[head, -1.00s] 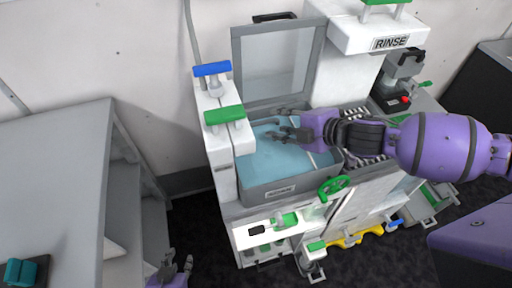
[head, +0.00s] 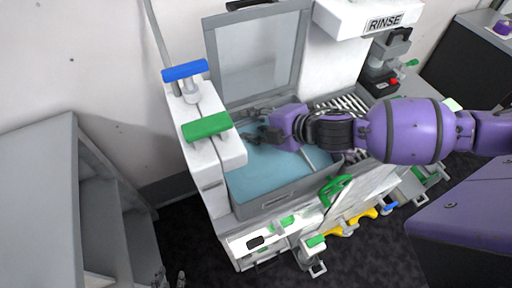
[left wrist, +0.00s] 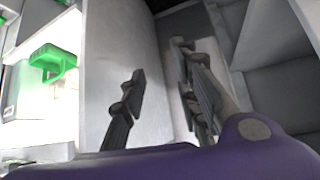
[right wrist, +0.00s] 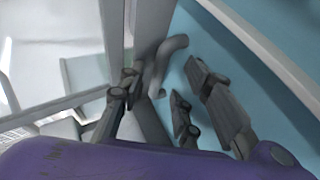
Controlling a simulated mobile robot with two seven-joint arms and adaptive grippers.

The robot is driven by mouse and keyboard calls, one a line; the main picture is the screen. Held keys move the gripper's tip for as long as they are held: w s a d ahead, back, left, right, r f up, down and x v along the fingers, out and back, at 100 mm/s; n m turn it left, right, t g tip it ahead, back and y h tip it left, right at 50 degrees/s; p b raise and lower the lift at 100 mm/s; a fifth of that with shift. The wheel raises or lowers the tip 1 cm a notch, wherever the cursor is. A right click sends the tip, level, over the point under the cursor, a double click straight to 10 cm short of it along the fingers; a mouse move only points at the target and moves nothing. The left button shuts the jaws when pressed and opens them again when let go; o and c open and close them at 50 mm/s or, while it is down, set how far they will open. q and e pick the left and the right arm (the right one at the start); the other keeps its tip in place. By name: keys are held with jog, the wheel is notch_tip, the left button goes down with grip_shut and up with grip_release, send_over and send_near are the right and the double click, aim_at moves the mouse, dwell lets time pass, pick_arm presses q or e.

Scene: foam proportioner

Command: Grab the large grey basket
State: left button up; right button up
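A grey open-topped box (head: 275,205) with a pale blue inside stands in the white workstation. I cannot tell whether it is the large grey basket; no separate basket shows clearly. My right gripper (head: 258,130) is over the box's opening, near its back left. In the right wrist view my right gripper (right wrist: 155,100) has its fingers apart, with a curved grey hook-like handle (right wrist: 168,62) near them; contact is unclear. My left gripper (head: 170,279) is low at the bottom edge of the head view. In the left wrist view it (left wrist: 162,98) is open and empty.
A raised grey-framed lid (head: 262,55) stands behind the box. Green (head: 207,126) and blue (head: 185,71) handles rise at its left. A grey shelf cabinet (head: 40,190) is at far left. Dark floor (head: 190,225) lies between cabinet and workstation.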

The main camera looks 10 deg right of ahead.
jog(key=shift+s+d, duration=0.1)
jog(key=shift+s, duration=0.1)
jog(key=shift+c, duration=1.3)
jog(key=shift+w, duration=0.1)
grip_shut()
jog(key=shift+f, duration=0.1)
